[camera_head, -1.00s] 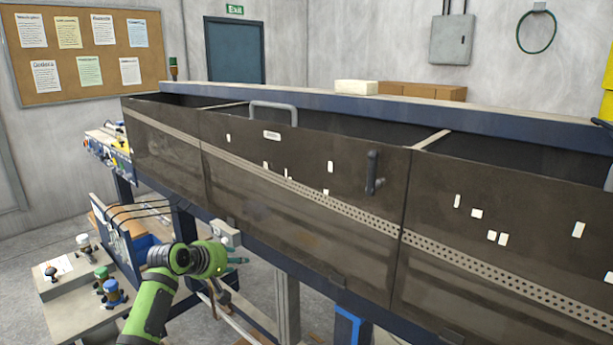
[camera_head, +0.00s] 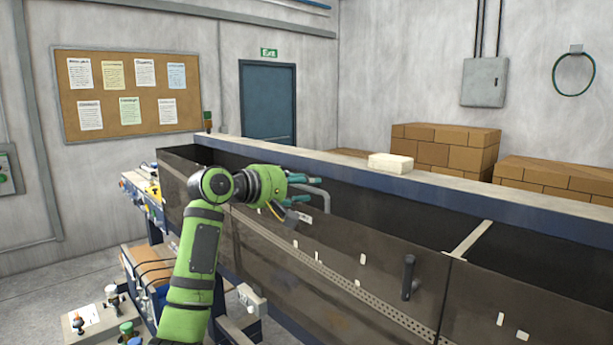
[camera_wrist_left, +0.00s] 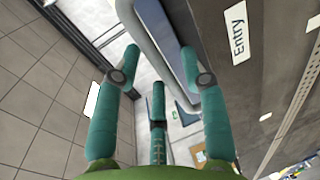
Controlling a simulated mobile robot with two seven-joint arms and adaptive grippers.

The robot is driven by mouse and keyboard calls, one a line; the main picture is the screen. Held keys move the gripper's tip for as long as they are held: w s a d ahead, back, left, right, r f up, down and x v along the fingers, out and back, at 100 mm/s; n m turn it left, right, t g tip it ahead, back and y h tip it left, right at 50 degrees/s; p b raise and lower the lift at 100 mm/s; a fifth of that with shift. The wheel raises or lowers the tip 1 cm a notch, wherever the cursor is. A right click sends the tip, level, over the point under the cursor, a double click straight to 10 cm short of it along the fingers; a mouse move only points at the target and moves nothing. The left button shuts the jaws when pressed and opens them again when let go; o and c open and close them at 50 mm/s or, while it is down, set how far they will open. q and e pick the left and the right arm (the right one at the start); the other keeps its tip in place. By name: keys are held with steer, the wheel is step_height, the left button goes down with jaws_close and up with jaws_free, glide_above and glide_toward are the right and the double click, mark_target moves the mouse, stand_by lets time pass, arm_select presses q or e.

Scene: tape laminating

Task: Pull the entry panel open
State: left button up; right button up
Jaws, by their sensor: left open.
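The entry panel (camera_head: 290,255) is a brown translucent panel on the long machine and looks shut. Its grey loop handle (camera_head: 322,192) stands at the top edge, and a white label reading "Entry" (camera_wrist_left: 237,33) shows beside it in the left wrist view. My left gripper (camera_head: 308,187) is open, its teal fingers at the handle. In the left wrist view the grey handle (camera_wrist_left: 138,32) lies between the spread fingers (camera_wrist_left: 155,72). I cannot tell whether they touch it. My right gripper is not in view.
A second dark handle (camera_head: 408,277) sticks out from the panel front to the right. A blue beam (camera_head: 480,203) runs behind the panels, with a pale block (camera_head: 391,163) on it. Stacked brown boxes (camera_head: 445,150) stand behind. A bench with knobs (camera_head: 95,318) is at lower left.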

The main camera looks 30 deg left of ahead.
arm_select(q)
steer(key=shift+w+d+f, duration=0.1)
steer(key=shift+w+f, duration=0.05)
steer(key=shift+w, duration=0.4)
jaws_close()
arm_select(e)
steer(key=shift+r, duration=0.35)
arm_select(q)
steer(key=shift+s, duration=0.1)
